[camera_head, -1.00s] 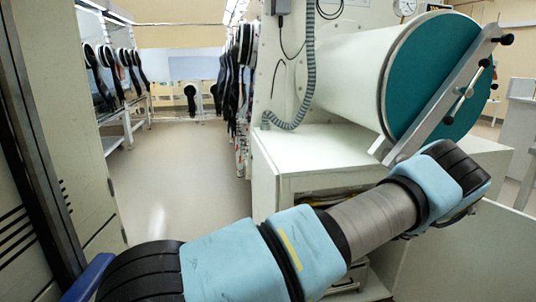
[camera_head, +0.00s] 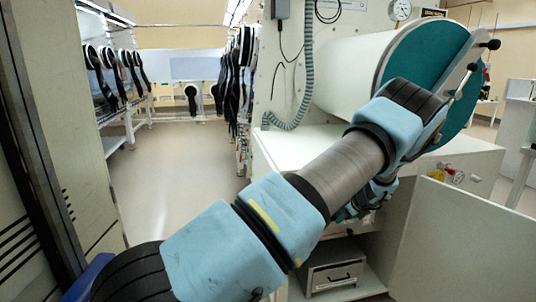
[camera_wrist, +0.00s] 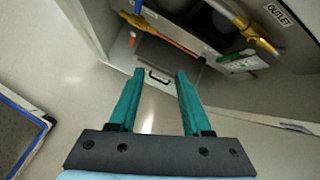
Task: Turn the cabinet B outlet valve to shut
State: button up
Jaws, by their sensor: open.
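In the wrist view a white label (camera_wrist: 278,14) reads OUTLET at the upper right. A brass valve body (camera_wrist: 258,38) on a pipe sits beside it. A green and white piece (camera_wrist: 240,61) lies just below; I cannot tell whether it is a handle or a tag. Another brass fitting (camera_wrist: 138,22) with an orange-red bar (camera_wrist: 172,40) is at the upper left. No cabinet letter is readable. My gripper (camera_wrist: 160,73) is open and empty, its teal fingers apart and short of the fittings. In the head view my arm mostly hides it.
An open cabinet (camera_head: 400,235) stands under a large white cylinder (camera_head: 345,75) with a teal door. A drawer (camera_head: 335,277) with a black handle is low inside. A gauge with yellow and red parts (camera_head: 445,173) shows at the right. The aisle floor (camera_head: 175,190) is clear.

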jog(key=s+a+r+n+g+p, duration=0.2)
jog(key=s+a+r+n, duration=0.2)
jog(key=a+r+n, duration=0.6)
jog(key=s+a+r+n+g+p, duration=0.15)
jog(key=s+a+r+n, duration=0.4)
jog(key=a, duration=0.75)
jog(key=s+a+r+n+g+h+p, duration=0.1)
jog(key=s+a+r+n, duration=0.3)
jog(key=s, duration=0.5)
jog(key=s+a+r+n+g+h+p, duration=0.1)
jog(key=s+a+r+n, duration=0.4)
jog(key=s, duration=0.5)
jog(key=a+n, duration=0.2)
jog(key=n, duration=0.1)
jog(key=shift+r, duration=0.25)
